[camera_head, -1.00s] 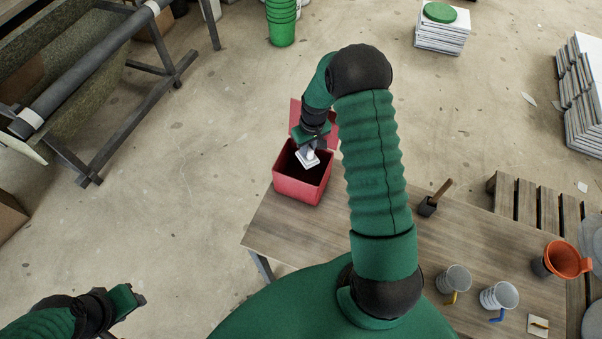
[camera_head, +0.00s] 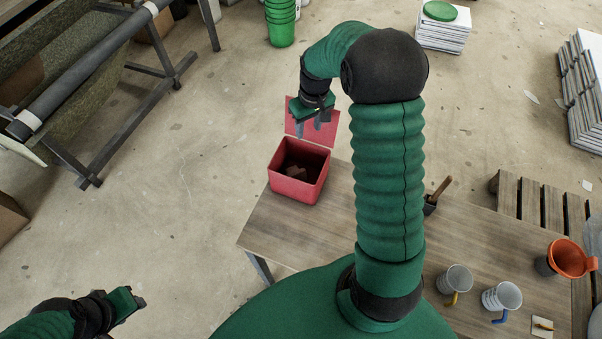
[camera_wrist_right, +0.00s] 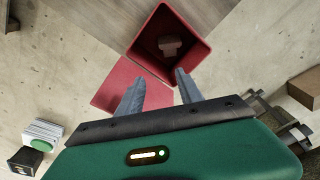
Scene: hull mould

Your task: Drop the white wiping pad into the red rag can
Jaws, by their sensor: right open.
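The red rag can (camera_head: 296,188) stands at the table's far left corner with its lid open; it also shows in the right wrist view (camera_wrist_right: 190,28). The wiping pad (camera_head: 295,172) lies inside, low in the can, looking brownish in the shadow; it also shows in the right wrist view (camera_wrist_right: 170,46). My right gripper (camera_head: 311,130) is open and empty, above the can near its raised lid; its two separated fingers show in the right wrist view (camera_wrist_right: 159,77). My left gripper (camera_head: 136,300) is at the lower left, away from the can, its jaws unclear.
The wooden table (camera_head: 300,228) also holds a dark holder with a wooden handle (camera_head: 434,195), two mugs (camera_head: 500,297) and an orange container (camera_head: 570,259) on the right. A pallet (camera_head: 528,203) stands beyond. Green buckets (camera_head: 281,25) stand on the open floor behind.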

